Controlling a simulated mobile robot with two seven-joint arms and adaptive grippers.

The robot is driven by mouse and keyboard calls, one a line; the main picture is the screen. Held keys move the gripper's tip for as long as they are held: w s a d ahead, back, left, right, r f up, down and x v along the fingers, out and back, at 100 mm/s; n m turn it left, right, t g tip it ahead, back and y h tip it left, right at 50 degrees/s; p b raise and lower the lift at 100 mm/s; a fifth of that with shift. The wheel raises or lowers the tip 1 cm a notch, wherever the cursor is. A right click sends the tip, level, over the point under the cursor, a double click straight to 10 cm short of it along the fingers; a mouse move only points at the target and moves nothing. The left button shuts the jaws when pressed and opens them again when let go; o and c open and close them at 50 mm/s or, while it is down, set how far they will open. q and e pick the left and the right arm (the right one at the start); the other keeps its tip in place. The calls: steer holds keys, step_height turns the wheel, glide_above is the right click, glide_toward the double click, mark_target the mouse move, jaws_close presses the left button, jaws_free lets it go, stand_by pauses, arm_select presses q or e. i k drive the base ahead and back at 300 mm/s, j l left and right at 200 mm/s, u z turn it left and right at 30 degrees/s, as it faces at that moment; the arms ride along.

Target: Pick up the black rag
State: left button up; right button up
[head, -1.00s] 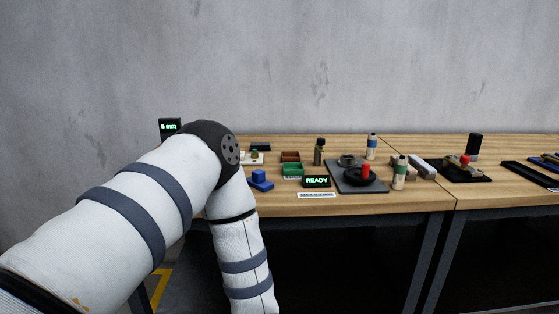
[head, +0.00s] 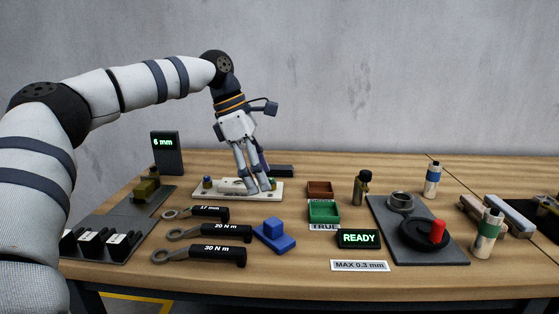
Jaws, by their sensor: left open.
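My left gripper (head: 259,189) reaches in from the left and points down over a pale plate (head: 211,190) with small fittings on it. Its jaws are open, with the fingertips at or just above the plate; contact cannot be told. A dark, flat, folded-looking thing (head: 282,171) lies on the table just behind and right of the fingers. It may be the black rag, but it is too small to be sure. The fingers and a purple thing (head: 263,161) stand before its left end. My right gripper is not in view.
Several black-handled wrenches (head: 210,232) and a blue block (head: 273,235) lie in front. A 6 mm display (head: 167,153) stands at the back left.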

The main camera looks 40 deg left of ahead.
mark_target(275, 170)
steer(key=i+j, duration=0.5)
steer(key=j, duration=0.2)
steer(key=i+j, duration=0.2)
steer(key=j, duration=0.2)
